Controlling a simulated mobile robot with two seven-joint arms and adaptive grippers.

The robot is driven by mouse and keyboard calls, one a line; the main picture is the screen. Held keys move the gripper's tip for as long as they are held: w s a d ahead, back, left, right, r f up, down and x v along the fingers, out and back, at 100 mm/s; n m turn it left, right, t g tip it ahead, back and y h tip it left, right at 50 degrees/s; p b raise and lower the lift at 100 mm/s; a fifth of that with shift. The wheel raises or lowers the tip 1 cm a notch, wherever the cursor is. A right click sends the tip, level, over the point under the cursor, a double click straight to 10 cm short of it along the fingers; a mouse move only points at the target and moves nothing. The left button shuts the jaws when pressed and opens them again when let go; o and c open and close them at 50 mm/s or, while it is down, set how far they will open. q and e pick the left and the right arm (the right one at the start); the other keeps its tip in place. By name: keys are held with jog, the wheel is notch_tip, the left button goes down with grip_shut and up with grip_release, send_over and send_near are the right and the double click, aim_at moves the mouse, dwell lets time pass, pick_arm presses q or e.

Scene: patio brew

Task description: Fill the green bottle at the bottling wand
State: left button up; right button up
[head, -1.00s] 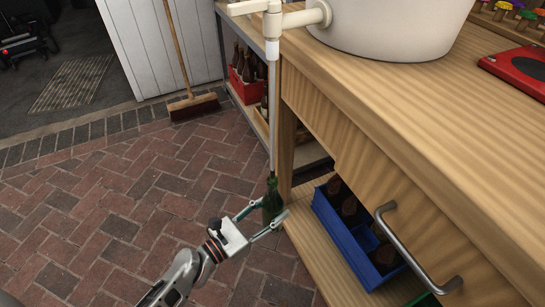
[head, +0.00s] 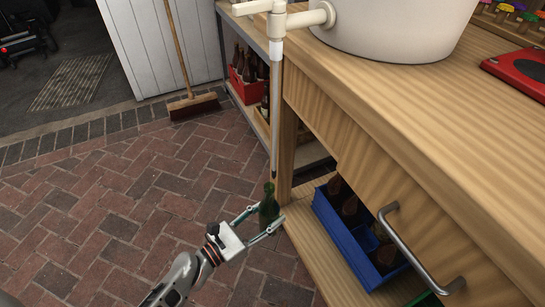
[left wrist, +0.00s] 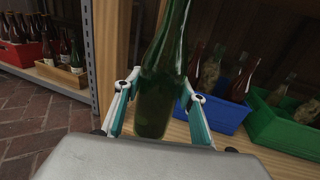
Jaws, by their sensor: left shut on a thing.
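The green bottle (head: 269,207) is upright in my left gripper (head: 262,224), which is shut around its body. The left wrist view shows the bottle (left wrist: 163,85) between the two fingers (left wrist: 158,108), with its top cut off by the frame. The bottling wand (head: 275,115) hangs down from the tap (head: 277,22) on the white bucket (head: 390,22). The wand's dark tip ends just above the bottle's mouth; a small gap seems to show between them. Whether the bottle holds liquid I cannot tell. My right gripper is in neither view.
The wooden bench (head: 420,140) stands close on the right, with its leg just beside the bottle. A blue crate (head: 350,243) of brown bottles sits on its lower shelf. A red crate (head: 246,86) stands behind. A broom (head: 193,105) leans at the back. Brick floor (head: 120,215) at left is clear.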

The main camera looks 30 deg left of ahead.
pick_arm(q)
jog(key=shift+s+a+r, duration=0.15)
jog(key=shift+s, duration=0.3)
jog(key=shift+v, duration=1)
jog(key=s+a, duration=0.7)
jog(key=s, duration=0.2)
jog(key=shift+a, duration=0.4)
jog(key=shift+s+r, duration=0.1)
jog(key=shift+s, duration=0.05)
dwell(0.6)
